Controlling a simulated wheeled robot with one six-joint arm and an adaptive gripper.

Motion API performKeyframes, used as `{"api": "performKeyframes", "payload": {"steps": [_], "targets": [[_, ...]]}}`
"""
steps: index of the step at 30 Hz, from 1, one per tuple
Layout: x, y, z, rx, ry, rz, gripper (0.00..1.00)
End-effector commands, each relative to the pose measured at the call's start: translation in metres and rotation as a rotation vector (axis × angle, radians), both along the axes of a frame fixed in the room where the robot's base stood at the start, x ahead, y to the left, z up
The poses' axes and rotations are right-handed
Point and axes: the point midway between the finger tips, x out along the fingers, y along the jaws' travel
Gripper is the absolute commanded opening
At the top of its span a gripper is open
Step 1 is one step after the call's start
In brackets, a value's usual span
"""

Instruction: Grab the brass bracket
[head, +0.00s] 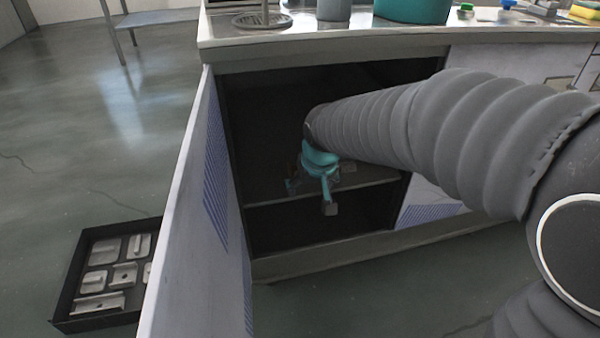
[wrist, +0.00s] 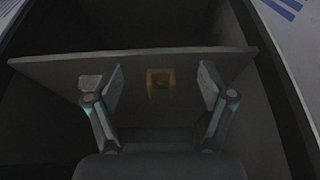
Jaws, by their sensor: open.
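The brass bracket (wrist: 161,79) shows in the wrist view as a small, dim, yellow-brown squarish piece with a dark middle. It sits on the cabinet shelf (wrist: 70,73), between and beyond the fingertips. My gripper (wrist: 158,85) is open, one finger on each side of the bracket in the picture, and holds nothing. In the head view my gripper (head: 318,190) reaches inside the open cabinet at the shelf (head: 370,183). A small brownish patch shows left of the gripper there, too dark to name surely.
The open cabinet door (head: 185,210) stands on the left. The worktop (head: 400,38) overhangs the cabinet. A black tray (head: 75,285) with several metal parts lies on the floor at left. The lower compartment looks empty but dark.

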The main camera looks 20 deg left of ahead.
Motion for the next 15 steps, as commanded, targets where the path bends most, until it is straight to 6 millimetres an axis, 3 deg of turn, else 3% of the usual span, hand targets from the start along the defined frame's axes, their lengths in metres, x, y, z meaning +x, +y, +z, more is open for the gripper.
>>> {"api": "performKeyframes", "payload": {"steps": [15], "targets": [[0.077, 0.046, 0.000, -0.001, 0.001, -0.001, 0.81]]}}
